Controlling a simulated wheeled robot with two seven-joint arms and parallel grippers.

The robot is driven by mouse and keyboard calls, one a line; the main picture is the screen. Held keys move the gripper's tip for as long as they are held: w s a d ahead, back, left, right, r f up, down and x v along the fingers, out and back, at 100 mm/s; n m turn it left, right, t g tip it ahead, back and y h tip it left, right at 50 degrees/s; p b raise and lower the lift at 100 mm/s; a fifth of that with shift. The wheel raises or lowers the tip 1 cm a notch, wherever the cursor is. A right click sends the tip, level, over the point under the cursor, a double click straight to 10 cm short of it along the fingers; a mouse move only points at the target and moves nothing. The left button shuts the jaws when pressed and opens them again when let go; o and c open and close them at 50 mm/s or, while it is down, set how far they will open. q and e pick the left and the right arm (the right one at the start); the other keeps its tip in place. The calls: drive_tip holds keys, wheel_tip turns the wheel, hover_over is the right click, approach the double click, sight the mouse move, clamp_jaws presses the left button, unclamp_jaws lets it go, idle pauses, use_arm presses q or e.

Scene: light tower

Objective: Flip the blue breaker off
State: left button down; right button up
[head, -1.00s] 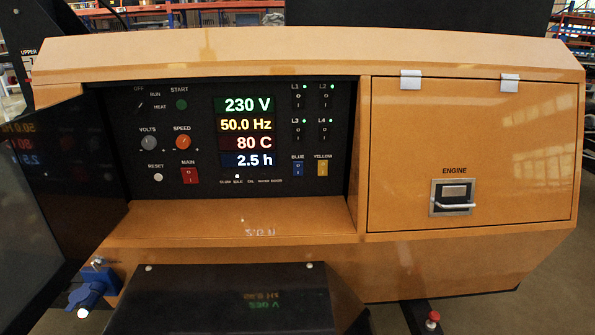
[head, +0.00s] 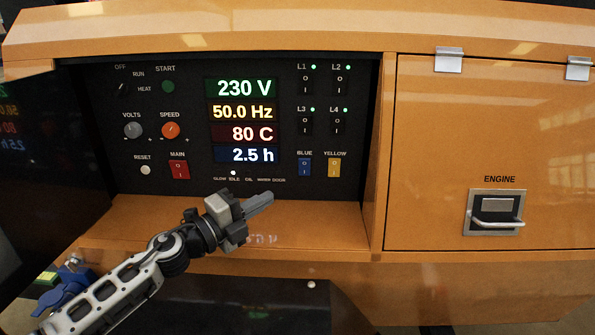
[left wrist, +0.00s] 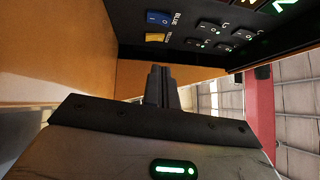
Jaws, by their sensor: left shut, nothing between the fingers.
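The blue breaker (head: 305,167) is a small blue rocker under the label BLUE, low on the right of the black control panel. The yellow breaker (head: 334,167) is just right of it. In the left wrist view the blue breaker (left wrist: 159,18) shows near the top, beside the yellow breaker (left wrist: 157,38). My left gripper (head: 268,198) is shut and empty, in front of the panel, below and left of the blue breaker and apart from it. Its closed fingers (left wrist: 158,80) also show in the left wrist view. My right gripper is not in view.
The panel also holds the red main switch (head: 179,169), the lit display (head: 241,121) and several L switches. An orange ledge (head: 320,222) juts out below the panel. The closed engine door (head: 440,150) with a metal latch (head: 496,212) is to the right.

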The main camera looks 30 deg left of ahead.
use_arm(q)
drive_tip(key=p, duration=0.1)
approach(310, 163)
drive_tip(key=w+d, duration=0.2)
drive_tip(key=d, duration=0.2)
drive_tip(key=w+a, duration=0.1)
drive_tip(key=w+a+b, duration=0.1)
drive_tip(key=w, duration=0.1)
drive_tip(key=shift+w+r, duration=0.15)
drive_tip(key=shift+w, duration=0.15)
drive_tip(key=shift+r, duration=0.1)
